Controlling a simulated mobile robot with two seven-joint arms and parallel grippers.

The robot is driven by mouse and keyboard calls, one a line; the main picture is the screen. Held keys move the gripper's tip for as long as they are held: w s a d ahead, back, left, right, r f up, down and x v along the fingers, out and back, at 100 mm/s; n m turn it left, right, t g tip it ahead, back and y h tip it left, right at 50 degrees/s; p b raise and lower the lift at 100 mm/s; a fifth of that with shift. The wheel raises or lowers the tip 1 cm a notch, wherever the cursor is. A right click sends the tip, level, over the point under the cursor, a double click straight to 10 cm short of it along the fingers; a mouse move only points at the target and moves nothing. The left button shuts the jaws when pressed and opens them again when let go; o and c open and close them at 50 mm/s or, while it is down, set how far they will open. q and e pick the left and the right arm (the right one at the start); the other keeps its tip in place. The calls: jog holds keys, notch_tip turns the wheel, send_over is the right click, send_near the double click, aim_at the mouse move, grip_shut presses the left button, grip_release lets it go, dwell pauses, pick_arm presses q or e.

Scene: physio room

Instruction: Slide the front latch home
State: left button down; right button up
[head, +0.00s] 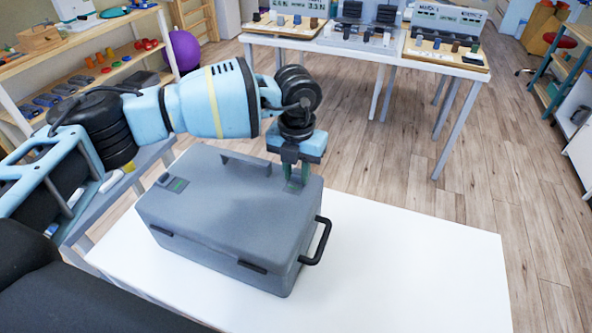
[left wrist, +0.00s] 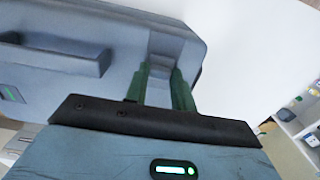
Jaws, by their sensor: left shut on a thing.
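A closed grey case (head: 225,215) lies on a white table. A grey latch (left wrist: 167,45) sits in the lid near one end, between the green fingers of my left gripper (left wrist: 161,75). In the head view my left gripper (head: 296,175) reaches down onto the lid's right end and is shut on this latch, mostly hiding it. A second latch plate (head: 173,184) with a green mark is at the lid's left end; it also shows at the left edge of the left wrist view (left wrist: 12,94). I cannot tell how far the held latch is slid. My right gripper is not in view.
A raised grey grip (head: 246,163) stands on the lid, and a black handle (head: 318,241) sticks out at the case's right end. The white table (head: 420,265) is bare right of the case. Another table (head: 380,55) with boards stands behind, across open floor.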

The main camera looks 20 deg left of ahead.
pick_arm(q)
jog(key=shift+w, duration=1.25)
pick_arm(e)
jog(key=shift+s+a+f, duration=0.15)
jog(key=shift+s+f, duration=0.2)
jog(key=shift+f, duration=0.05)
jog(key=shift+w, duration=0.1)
pick_arm(q)
jog(key=c, duration=1.2)
grip_release()
jog(key=shift+o, duration=0.2)
notch_tip(320, 180, up, 8)
jog(key=shift+b, duration=0.3)
jog(key=shift+f, duration=0.15)
